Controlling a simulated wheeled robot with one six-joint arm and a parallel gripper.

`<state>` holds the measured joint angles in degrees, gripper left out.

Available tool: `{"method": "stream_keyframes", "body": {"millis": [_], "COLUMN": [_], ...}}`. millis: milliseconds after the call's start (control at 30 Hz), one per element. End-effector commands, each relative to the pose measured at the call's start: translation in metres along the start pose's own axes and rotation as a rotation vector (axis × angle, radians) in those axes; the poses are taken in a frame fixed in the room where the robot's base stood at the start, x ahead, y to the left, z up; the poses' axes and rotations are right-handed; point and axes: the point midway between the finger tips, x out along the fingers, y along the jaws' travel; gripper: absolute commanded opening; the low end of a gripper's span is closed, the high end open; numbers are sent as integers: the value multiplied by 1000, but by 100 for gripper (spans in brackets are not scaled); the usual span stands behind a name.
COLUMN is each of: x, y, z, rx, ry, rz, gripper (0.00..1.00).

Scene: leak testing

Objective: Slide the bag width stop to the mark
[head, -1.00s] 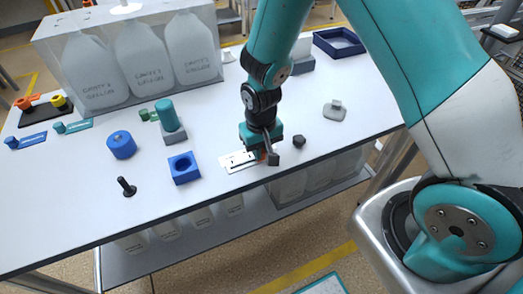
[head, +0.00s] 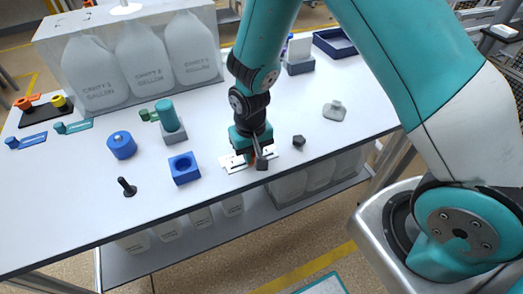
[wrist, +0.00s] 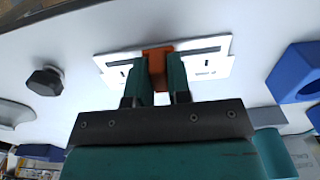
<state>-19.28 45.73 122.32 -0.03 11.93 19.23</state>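The bag width stop is a small orange block (wrist: 157,62) on a white slotted plate (wrist: 215,58) in the wrist view. The dark slot runs out on both sides of it, and small dark marks show on the plate to either side. My gripper (wrist: 158,85) has its two teal fingers closed against the stop's sides, low over the plate. In the head view my gripper (head: 257,155) is over the white plate (head: 232,163) near the table's front edge and hides most of the stop. Whether the stop lines up with a mark is too small to tell.
A blue square block (head: 184,168) stands left of the plate, and a dark knob (head: 298,141) stands right of it. A black peg (head: 127,187), a blue cylinder (head: 121,145) and a grey weight (head: 334,111) stand farther off. A clear case of jugs (head: 140,55) is behind.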

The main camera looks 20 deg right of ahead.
Motion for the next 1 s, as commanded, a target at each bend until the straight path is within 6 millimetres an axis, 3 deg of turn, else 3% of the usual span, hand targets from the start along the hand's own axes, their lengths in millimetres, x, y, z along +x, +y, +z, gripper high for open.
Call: {"method": "stream_keyframes", "body": {"millis": [33, 167, 533, 1000], "x": [0, 0, -4, -44], "y": [0, 0, 1, 1], "z": [0, 0, 0, 0], "rx": [0, 0, 1, 1], "ry": [1, 1, 0, 0], "rz": [0, 0, 0, 1], "gripper": [30, 59, 59, 59]}}
